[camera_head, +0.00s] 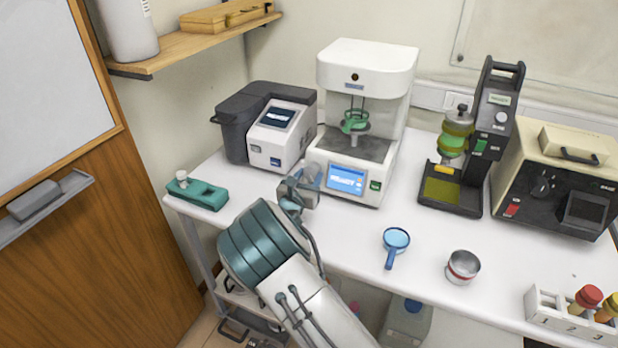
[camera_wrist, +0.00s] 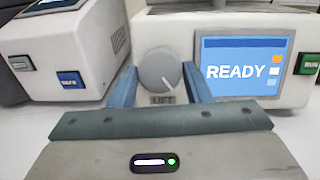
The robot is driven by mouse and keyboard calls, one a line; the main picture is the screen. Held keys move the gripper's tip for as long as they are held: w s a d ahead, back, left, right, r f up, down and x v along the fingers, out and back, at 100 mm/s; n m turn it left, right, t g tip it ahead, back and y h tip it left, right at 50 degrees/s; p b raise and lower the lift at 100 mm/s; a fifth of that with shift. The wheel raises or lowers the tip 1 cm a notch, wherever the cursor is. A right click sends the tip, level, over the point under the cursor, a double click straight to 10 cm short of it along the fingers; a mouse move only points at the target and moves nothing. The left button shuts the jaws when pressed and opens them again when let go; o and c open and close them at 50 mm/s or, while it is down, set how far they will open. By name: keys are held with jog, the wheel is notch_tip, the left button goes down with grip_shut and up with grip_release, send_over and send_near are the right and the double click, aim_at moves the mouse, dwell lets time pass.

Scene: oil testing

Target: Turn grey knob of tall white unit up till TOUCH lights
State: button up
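The tall white unit (camera_head: 367,62) stands at the back of the bench, a green ring-shaped part (camera_head: 355,121) hanging inside it. Its blue screen (camera_head: 346,180) reads READY, clearly so in the wrist view (camera_wrist: 240,66). The round grey knob (camera_wrist: 157,72) is on its front, left of the screen, above a label that seems to read LIFT. Its white pointer line tilts down to the right. My gripper (camera_head: 306,184) is at the unit's lower left front and hides the knob in the head view. In the wrist view my gripper (camera_wrist: 160,80) is open, one blue finger each side of the knob; contact cannot be told.
A grey-and-white device (camera_head: 278,132) stands close on the left, with a teal block (camera_head: 199,192) before it. A green RUN button (camera_wrist: 308,64) is right of the screen. A blue strainer (camera_head: 396,240), metal cup (camera_head: 463,265) and tube rack (camera_head: 556,308) occupy the right front.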

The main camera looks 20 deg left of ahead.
jog(key=c, duration=0.4)
jog(key=m+b, duration=0.2)
jog(key=b, duration=0.1)
jog(key=shift+a+f+h, duration=0.1)
jog(key=shift+f+h, duration=0.2)
jog(key=shift+r+m+b, duration=0.1)
jog(key=shift+m+b, duration=0.5)
jog(key=shift+b, duration=0.25)
jog(key=shift+r+m+h, duration=0.2)
jog(key=shift+m+h, duration=0.1)
jog(key=shift+m, duration=0.1)
jog(key=o, duration=0.9)
jog(key=shift+o, duration=0.2)
jog(key=s+b, duration=0.1)
jog(key=s, duration=0.3)
jog(key=s+a+b, duration=0.1)
jog(key=s, duration=0.4)
jog(key=s+b, duration=0.1)
jog(key=s, duration=0.3)
jog(key=shift+s+a, duration=0.25)
jog(key=shift+s, duration=0.15)
